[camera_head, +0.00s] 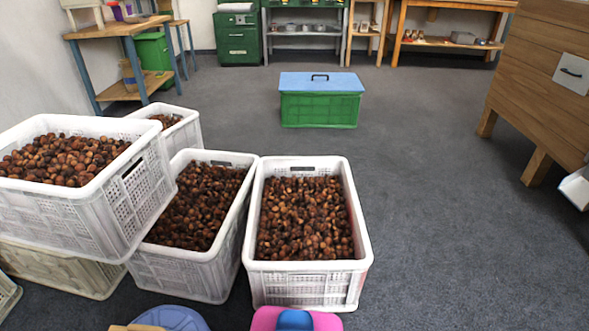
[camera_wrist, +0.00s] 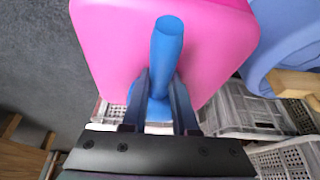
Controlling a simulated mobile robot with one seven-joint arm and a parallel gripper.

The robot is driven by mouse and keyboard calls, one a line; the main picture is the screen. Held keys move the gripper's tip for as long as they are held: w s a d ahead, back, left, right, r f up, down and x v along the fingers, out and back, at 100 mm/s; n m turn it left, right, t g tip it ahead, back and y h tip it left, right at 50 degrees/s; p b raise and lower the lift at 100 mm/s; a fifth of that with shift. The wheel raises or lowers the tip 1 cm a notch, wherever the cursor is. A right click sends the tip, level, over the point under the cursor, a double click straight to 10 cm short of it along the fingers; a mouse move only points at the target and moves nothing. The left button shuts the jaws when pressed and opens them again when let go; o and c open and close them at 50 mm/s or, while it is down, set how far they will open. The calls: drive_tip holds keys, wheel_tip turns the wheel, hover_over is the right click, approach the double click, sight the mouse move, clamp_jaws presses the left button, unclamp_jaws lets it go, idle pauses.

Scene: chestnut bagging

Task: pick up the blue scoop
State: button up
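The blue scoop (camera_wrist: 167,45) lies over a pink seat-like top (camera_wrist: 105,40) in the wrist view. A blue part of it (camera_head: 295,320) also shows above the pink top (camera_head: 265,319) at the bottom edge of the head view. My gripper (camera_wrist: 161,80) has one finger on each side of the scoop's blue handle, close against it. I cannot tell whether the fingers press on it. My gripper is not visible in the head view, and the rest of the scoop is partly hidden by the fingers.
A blue stool top (camera_head: 175,318) with a tan object (camera_wrist: 292,82) is beside the pink one. White crates of chestnuts (camera_head: 306,265) stand just beyond, some stacked at left. A green box with a blue lid (camera_head: 320,108) stands farther away. Floor at right is clear up to a wooden cabinet (camera_head: 535,85).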

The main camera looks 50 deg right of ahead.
clamp_jaws()
drive_tip(key=shift+r, duration=0.1)
wheel_tip(320, 180, up, 10)
drive_tip(key=p, duration=0.5)
drive_tip(key=shift+p, duration=0.4)
